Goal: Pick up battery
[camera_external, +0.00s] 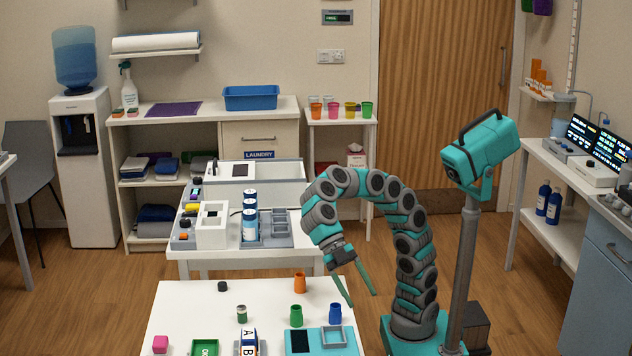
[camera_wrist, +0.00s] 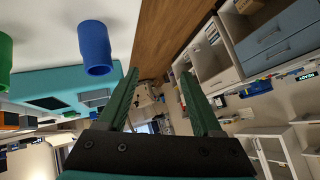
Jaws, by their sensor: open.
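A small short cylinder (camera_external: 242,314), grey with a green band, stands on the white front table (camera_external: 185,302); it looks like the battery, though it is too small to be sure. My gripper (camera_external: 359,298) hangs beyond the right side of that table, to the right of the blue cup (camera_external: 335,313) and well away from the cylinder. Its two green fingers are spread with nothing between them, as the wrist view also shows (camera_wrist: 160,74). I cannot make out the cylinder in the wrist view.
The table's back left is mostly clear.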

